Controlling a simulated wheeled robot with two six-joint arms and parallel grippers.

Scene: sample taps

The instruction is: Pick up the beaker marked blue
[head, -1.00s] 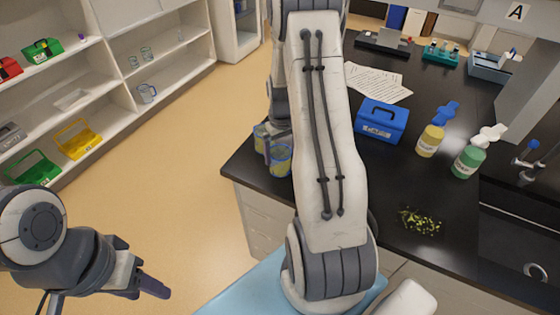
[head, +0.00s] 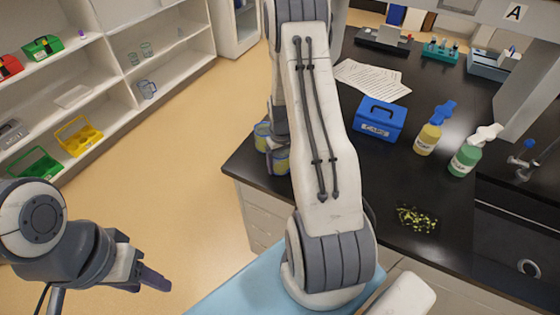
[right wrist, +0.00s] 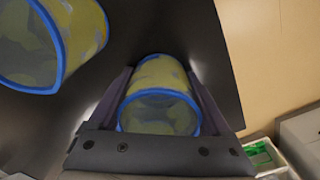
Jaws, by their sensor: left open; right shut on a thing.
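Two yellowish see-through beakers with blue rims stand at the left end of the black bench. The nearer beaker (head: 282,162) is partly hidden by my right arm; the farther beaker (head: 261,132) is just beyond it. My right gripper (head: 272,158) is shut on the nearer one. In the right wrist view this held beaker (right wrist: 160,98) lies between the two fingers, and the other beaker (right wrist: 55,40) is apart from it at upper left. No written mark is readable on either. My left gripper (head: 150,281) is open and empty over the floor, at lower left.
On the bench are a blue box (head: 380,119), a yellow bottle (head: 428,138), a green bottle (head: 465,158), papers (head: 371,80) and a heap of green bits (head: 416,218). The sink (head: 515,240) is at right. Shelves (head: 110,90) stand at left, with clear floor between.

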